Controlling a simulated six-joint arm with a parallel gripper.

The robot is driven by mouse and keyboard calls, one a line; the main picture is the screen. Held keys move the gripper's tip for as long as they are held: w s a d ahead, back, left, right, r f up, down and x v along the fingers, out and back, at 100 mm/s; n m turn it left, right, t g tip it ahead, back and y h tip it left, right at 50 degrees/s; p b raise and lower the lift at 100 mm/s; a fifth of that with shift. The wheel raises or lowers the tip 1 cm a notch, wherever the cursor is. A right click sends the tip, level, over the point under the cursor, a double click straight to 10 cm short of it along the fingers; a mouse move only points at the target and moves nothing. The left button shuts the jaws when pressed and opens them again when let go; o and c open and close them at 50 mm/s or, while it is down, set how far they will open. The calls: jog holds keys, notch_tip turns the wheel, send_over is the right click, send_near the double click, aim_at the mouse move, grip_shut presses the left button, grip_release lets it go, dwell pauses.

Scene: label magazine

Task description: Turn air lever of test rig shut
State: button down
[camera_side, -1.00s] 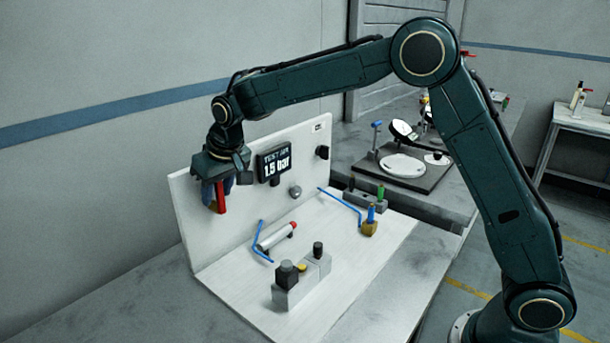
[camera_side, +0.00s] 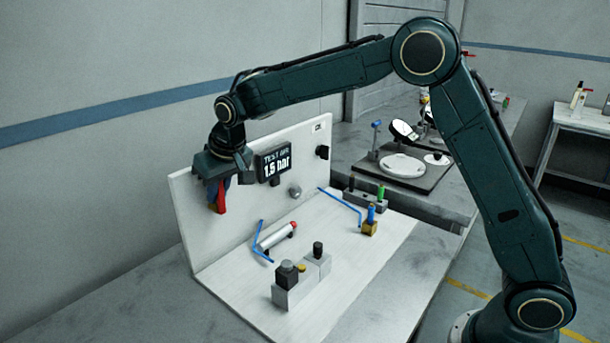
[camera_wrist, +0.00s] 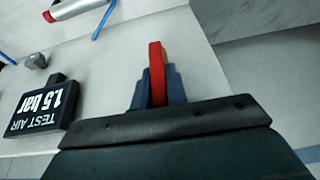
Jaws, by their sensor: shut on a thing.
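The red air lever (camera_side: 221,197) is on the left part of the test rig's upright white panel (camera_side: 187,208). In the side view it hangs mostly downward, slightly tilted. My gripper (camera_side: 217,190) is at the lever, with its blue fingers on either side of it. In the wrist view the red lever (camera_wrist: 157,75) stands between the two blue fingers of my gripper (camera_wrist: 156,88), which are shut on it. A brass-coloured part shows just beside the lever. The lever's pivot is hidden by my gripper. The display (camera_side: 273,161) reads TEST AIR 1.5 bar.
A silver cylinder with a red end (camera_side: 277,235), blue hoses (camera_side: 341,207) and a grey block with a black knob (camera_side: 289,287) are on the white base. The display (camera_wrist: 45,108) is close beside my gripper. The base's front right is clear.

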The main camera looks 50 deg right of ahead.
jog(key=shift+d, duration=0.15)
jog(key=shift+d+f+m+t+y, duration=0.1)
jog(key=shift+d+f+m+y, duration=0.3)
jog(key=shift+y, duration=0.95)
jog(key=shift+d+f+m+t+y, duration=0.15)
jog(key=shift+d+y, duration=0.5)
jog(key=shift+y, duration=0.65)
jog(key=shift+d+f+m+t+y, duration=0.1)
jog(key=shift+d+m+y, duration=0.35)
jog(key=shift+y, duration=0.9)
jog(key=c, duration=1.4)
grip_release()
jog(key=shift+d, duration=0.15)
